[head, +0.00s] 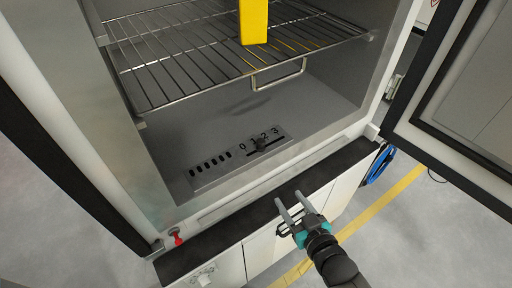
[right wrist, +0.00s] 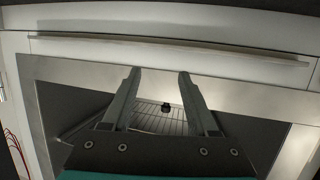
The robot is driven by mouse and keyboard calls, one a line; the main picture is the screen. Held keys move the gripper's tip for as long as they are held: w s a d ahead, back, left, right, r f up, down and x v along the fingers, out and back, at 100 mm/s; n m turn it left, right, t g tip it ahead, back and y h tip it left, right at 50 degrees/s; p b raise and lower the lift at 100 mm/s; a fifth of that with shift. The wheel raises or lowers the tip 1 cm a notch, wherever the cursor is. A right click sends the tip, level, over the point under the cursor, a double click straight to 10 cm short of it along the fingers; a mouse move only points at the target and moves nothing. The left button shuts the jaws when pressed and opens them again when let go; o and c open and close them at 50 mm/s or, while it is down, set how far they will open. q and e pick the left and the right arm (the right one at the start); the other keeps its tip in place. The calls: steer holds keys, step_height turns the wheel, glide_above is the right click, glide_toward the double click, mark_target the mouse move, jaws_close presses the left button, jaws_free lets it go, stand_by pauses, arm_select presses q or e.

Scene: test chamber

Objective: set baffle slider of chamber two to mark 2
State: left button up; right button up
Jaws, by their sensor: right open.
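The baffle plate (head: 215,169) lies on the chamber floor, with a row of dark slots and a scale marked 0 to 3. The small dark slider knob (head: 261,145) sits on the scale beside the marks around 1 and 2; its exact mark is too small to tell. My right gripper (head: 289,198) is open and empty, outside the chamber in front of the dark front sill, apart from the knob. In the right wrist view its two fingers (right wrist: 158,75) are spread with nothing held between them. My left gripper is not in view.
A wire shelf (head: 185,62) with a yellow block (head: 253,22) spans the chamber above the plate. The open door (head: 455,100) stands at right. The dark sill (head: 228,225) edges the opening. A blue cable coil (head: 379,164) hangs at right. The chamber floor is otherwise clear.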

mark_target(259, 140)
step_height(259, 140, up, 9)
steer(key=w+a+t+y+b, duration=0.2)
steer(key=a+t, duration=0.1)
arm_select(q)
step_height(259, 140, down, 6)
steer(key=b, duration=0.3)
arm_select(e)
steer(key=shift+n, duration=0.3)
steer(key=x, duration=1.4)
steer(key=shift+w+a, duration=0.15)
steer(key=shift+w, duration=0.2)
jaws_close()
